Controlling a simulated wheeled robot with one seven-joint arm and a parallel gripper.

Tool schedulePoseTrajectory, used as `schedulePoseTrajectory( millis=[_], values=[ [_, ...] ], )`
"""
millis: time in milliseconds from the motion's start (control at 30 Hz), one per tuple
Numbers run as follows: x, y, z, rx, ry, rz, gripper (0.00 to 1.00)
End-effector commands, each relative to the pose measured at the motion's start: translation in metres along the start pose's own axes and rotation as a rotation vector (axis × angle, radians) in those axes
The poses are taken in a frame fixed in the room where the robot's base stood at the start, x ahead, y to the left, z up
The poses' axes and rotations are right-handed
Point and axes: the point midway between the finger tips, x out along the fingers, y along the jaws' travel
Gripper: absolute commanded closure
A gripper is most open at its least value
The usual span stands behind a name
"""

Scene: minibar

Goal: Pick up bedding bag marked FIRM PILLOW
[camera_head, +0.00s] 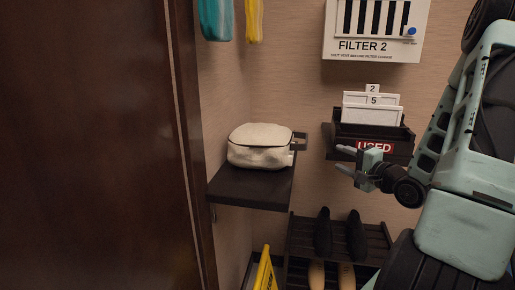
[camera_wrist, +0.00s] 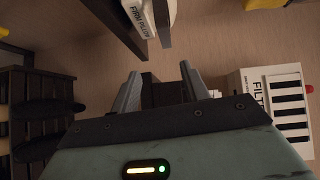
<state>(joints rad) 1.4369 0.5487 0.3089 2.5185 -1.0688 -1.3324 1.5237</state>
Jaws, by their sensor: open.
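A cream-white fabric bag (camera_head: 260,146) with dark piping sits on a small dark wall shelf (camera_head: 250,187) in the head view. A small loop or bracket (camera_head: 299,141) shows at its right side. In the wrist view, part of a white bag with a label reading FIRM PILLOW (camera_wrist: 144,20) shows at the top, partly hidden by the shelf edges. My gripper (camera_head: 347,160) is to the right of the bag, apart from it, in front of the USED box. Its two fingers are apart and empty, and they also show in the wrist view (camera_wrist: 160,90).
A dark box marked USED (camera_head: 376,147) holds white numbered cards (camera_head: 370,114). A FILTER 2 panel (camera_head: 372,46) hangs above. A rack with shoes (camera_head: 340,238) and a yellow sign (camera_head: 264,270) are below. A dark door (camera_head: 90,150) stands left. Teal and yellow items hang above the shelf.

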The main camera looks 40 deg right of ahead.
Motion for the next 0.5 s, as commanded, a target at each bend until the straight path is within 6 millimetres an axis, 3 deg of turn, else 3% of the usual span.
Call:
schedulePoseTrajectory(
  millis=[67, 167, 500],
  values=[
    [-0.009, 0.000, -0.009, 0.037, 0.017, -0.034, 0.55],
    [-0.007, -0.002, -0.012, 0.055, 0.020, -0.054, 0.55],
    [0.059, -0.007, -0.012, 0.056, 0.017, -0.055, 0.55]
  ],
)
